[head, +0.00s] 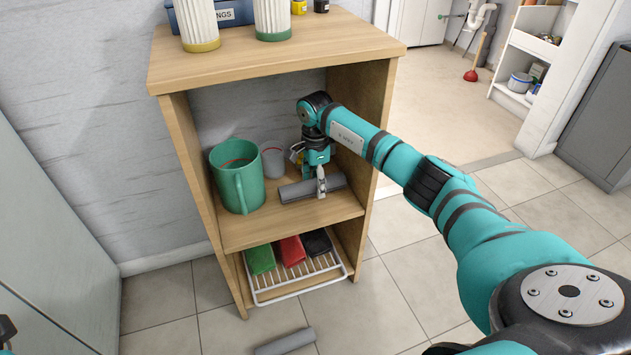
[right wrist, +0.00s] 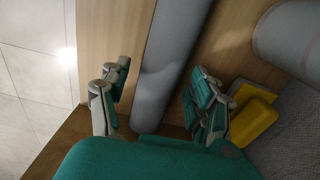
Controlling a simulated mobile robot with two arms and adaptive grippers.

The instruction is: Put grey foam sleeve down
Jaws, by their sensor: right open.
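A grey foam sleeve (head: 311,188) lies on its side on the middle shelf of the wooden shelf unit (head: 268,233), near the front edge. My right gripper (head: 321,188) is over it from above. In the right wrist view, the sleeve (right wrist: 168,55) runs between the two spread fingers of the gripper (right wrist: 157,98), with a gap visible on each side. A second grey foam sleeve (head: 285,341) lies on the floor in front of the unit. Only a sliver of what seems to be my left arm shows at the lower left edge; its jaws cannot be made out.
On the same shelf stand a large green mug (head: 236,185) and a grey cup (head: 273,162). A yellow item (right wrist: 255,110) is close to one finger. A white wire rack (head: 300,286) below holds green, red and black items. Ribbed containers stand on top.

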